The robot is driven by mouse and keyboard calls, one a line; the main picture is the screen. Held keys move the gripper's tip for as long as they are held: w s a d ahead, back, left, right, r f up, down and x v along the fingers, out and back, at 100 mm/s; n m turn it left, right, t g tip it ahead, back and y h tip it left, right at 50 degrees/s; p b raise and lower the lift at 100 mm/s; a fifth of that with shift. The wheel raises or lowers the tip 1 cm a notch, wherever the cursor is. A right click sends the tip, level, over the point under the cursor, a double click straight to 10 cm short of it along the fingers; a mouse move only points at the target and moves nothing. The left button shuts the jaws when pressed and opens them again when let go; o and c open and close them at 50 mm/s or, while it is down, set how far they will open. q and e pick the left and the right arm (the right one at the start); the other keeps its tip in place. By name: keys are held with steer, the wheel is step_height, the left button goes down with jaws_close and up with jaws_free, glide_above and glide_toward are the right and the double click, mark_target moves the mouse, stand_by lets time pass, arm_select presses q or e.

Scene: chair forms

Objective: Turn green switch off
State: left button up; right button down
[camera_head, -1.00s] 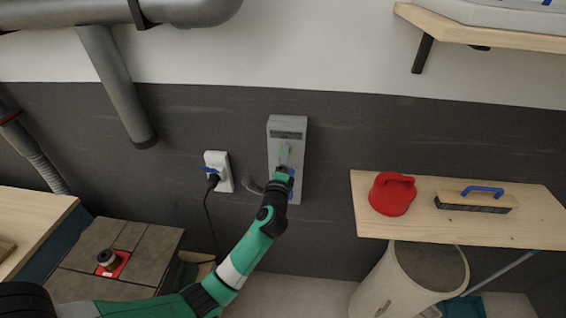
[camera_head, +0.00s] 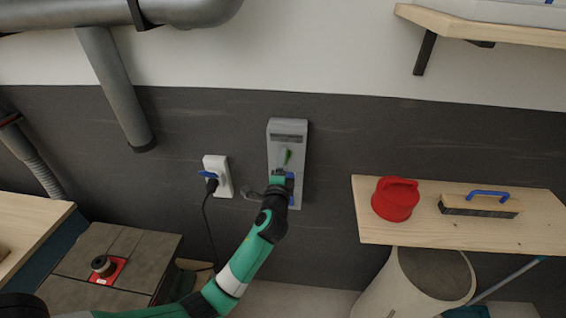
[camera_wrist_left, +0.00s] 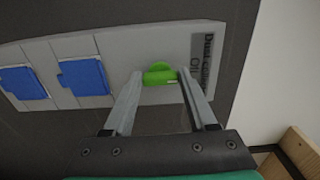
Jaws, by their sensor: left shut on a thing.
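The green switch (camera_head: 287,157) is on a tall grey panel (camera_head: 287,128) fixed to the dark wall. In the left wrist view the switch (camera_wrist_left: 160,74) sits between the two fingertips of my left gripper (camera_wrist_left: 160,80), which is shut on it. In the head view my left gripper (camera_head: 281,172) reaches up to the panel from below, just under the visible part of the switch. The switch's lower part is hidden there. My right gripper is not in view.
Blue-covered sockets (camera_wrist_left: 83,77) are on the same panel. A white socket (camera_head: 218,176) with a plugged black cable is to the left. A wooden shelf (camera_head: 450,225) at right holds a red container (camera_head: 395,200) and a brush (camera_head: 478,203). Grey pipes (camera_head: 115,95) run upper left.

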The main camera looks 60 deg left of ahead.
arm_select(q)
steer(key=o, duration=1.4)
steer(key=shift+c, duration=0.2)
steer(key=shift+d, duration=0.1)
steer(key=v, duration=1.1)
steer(key=shift+s+d, duration=0.2)
steer(key=shift+s, duration=0.05)
